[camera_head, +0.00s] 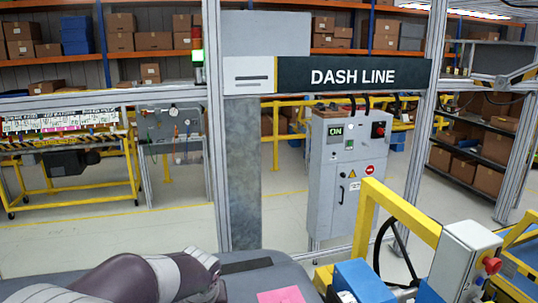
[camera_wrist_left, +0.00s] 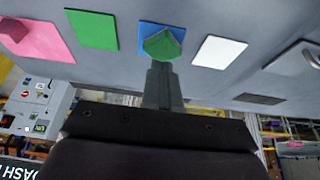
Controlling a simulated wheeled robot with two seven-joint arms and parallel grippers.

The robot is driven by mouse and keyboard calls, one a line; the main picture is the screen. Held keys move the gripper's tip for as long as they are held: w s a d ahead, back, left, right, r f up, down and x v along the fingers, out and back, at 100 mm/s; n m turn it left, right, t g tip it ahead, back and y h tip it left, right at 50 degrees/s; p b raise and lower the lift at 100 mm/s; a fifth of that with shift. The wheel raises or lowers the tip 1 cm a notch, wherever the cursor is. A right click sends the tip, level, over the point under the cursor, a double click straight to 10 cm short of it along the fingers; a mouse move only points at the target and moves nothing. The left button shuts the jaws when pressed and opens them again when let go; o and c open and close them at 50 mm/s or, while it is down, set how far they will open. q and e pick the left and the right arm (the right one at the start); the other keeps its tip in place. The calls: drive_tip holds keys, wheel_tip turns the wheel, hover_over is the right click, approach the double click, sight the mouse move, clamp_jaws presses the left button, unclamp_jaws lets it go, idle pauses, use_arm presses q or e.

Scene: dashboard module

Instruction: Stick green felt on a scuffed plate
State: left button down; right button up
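In the left wrist view my left gripper (camera_wrist_left: 163,75) has its narrow fingers together on a small green felt piece (camera_wrist_left: 163,44), which looks bent at the tip. The felt is held in front of a blue square (camera_wrist_left: 146,30) on the grey panel and hides part of it; I cannot tell whether they touch. A flat green rectangle (camera_wrist_left: 92,29) lies left of the blue square. A white square (camera_wrist_left: 219,51) lies to its right. I cannot make out scuffs on any of them. My left gripper's fingers and my right gripper are out of the head view.
The grey panel (camera_head: 215,289) fills the head view's bottom, with a pink sheet (camera_head: 281,296) on it. The wrist view shows a pink square (camera_wrist_left: 38,38) bearing a knob. A yellow frame (camera_head: 405,215) and blue box (camera_head: 362,283) stand right. A control cabinet (camera_head: 335,200) stands behind.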

use_arm(q)
drive_tip(key=shift+f+b, duration=0.6)
drive_tip(key=shift+f, duration=0.05)
idle(0.5)
drive_tip(key=shift+s+f, duration=0.15)
drive_tip(key=shift+f, duration=0.1)
idle(0.4)
wheel_tip(320, 180, up, 8)
drive_tip(key=p, duration=0.5)
drive_tip(key=s+a+f+m+g+h+b, duration=0.1)
drive_tip(key=s+a+f+m, duration=0.15)
drive_tip(key=s+f, duration=0.4)
drive_tip(key=s+a+f+m+g+b, duration=0.1)
drive_tip(key=s+a+f, duration=0.2)
drive_tip(key=s, duration=0.7)
drive_tip(key=shift+g, duration=0.5)
drive_tip(key=f+b, duration=0.4)
drive_tip(key=s+f+b, duration=0.1)
drive_tip(key=f+b, duration=0.3)
drive_tip(key=f, duration=0.1)
drive_tip(key=d+f+b, duration=0.1)
drive_tip(key=f+b, duration=0.3)
drive_tip(key=f, duration=0.1)
drive_tip(key=shift+s+f+b, duration=0.1)
drive_tip(key=shift+s+b, duration=0.15)
drive_tip(key=shift+b, duration=0.05)
drive_tip(key=shift+s, duration=0.2)
